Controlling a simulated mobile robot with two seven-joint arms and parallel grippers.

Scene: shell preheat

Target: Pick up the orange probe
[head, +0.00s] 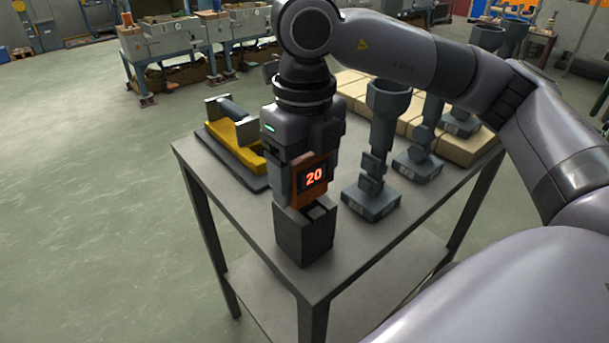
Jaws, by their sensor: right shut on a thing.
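The orange probe (310,184) has a dark display with a glowing red "20" facing me. It is upright, directly above a dark grey block-like holder (303,238) at the near corner of the table. My right gripper (300,178) comes down from above and is shut on the probe. The gripper body hides the probe's upper and far side. I cannot tell whether the probe's lower end is still inside the holder or just above it. My left gripper is not in view.
The grey table (232,208) also carries a yellow tool (236,144) on a dark base at left. Several dark fixtures on square bases (371,203) stand at right, close to my arm. Beige blocks (463,147) line the back. Open floor lies left.

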